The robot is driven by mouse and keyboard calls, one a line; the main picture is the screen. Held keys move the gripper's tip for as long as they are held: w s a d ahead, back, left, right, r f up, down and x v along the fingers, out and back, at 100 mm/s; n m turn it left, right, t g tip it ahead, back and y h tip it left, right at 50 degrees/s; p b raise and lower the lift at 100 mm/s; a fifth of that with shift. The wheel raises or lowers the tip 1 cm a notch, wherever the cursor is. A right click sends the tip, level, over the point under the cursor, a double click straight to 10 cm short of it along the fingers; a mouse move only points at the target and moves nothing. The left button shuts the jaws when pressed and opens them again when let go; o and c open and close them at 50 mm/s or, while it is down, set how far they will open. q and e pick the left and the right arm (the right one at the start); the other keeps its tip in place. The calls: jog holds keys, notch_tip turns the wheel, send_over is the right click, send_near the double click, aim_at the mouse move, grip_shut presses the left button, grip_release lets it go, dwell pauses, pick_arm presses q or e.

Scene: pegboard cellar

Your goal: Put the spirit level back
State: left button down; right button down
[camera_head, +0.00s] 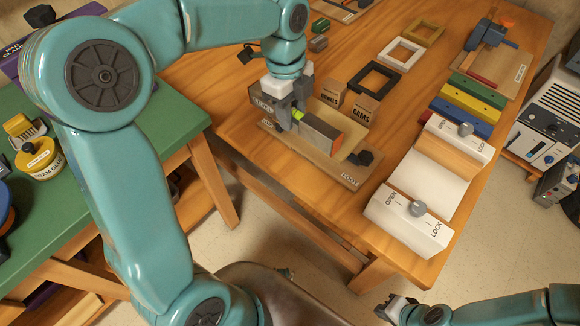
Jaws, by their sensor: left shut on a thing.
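The spirit level (322,130) is a grey bar with an orange end and a bright green vial. My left gripper (296,114) comes down from above and is shut on it near the vial. The level is over or on a light wooden board (325,172), which has small labels and a black knob (360,158) at its right end. I cannot tell whether the level touches the board. My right gripper (392,309) is low at the bottom right, away from the level. Its fingers are too small and dark to read.
Two small lettered wooden blocks (364,111) stand close behind the level. A white fixture (409,221) marked OPEN and LOCK stands to the right. Square frames (375,79), coloured bars (465,108) and a vise-like tool (488,34) lie further back. A green table (110,150) is at left.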

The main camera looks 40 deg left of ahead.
aim_at(292, 169)
pick_arm(q)
notch_tip(292, 169, down, 18)
jog(key=b, duration=0.2)
jog(key=shift+a+r+b, duration=0.1)
jog(key=shift+r+b, duration=0.05)
jog(key=shift+b, duration=0.15)
jog(key=c, duration=0.8)
grip_release()
jog(key=r, duration=0.4)
jog(key=a+r+p, duration=0.1)
jog(key=r, duration=0.3)
jog(key=r+p, duration=0.1)
jog(key=r, duration=0.3)
jog(key=shift+a, duration=0.2)
